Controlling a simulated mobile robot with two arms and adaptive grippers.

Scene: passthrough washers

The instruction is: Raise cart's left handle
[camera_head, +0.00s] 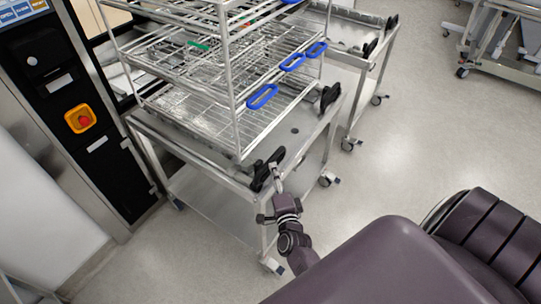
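The steel cart (205,158) stands at the washer's front and bears a tall wire rack. Its left handle (268,167) is a black grip at the near corner of the cart's top. A matching black right handle (330,98) is at the other corner of the same side. My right gripper (277,176) is at the left handle, its fingers overlapping the handle's near side in the picture. The fingers are small here, and I cannot tell whether they are open, shut or touching the handle. My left gripper is not in view.
The wire rack (239,120) has blue clips (263,96) on its edge. A second cart (362,75) stands behind, to the right. The washer's black panel with an orange-backed red button (82,119) is at the left.

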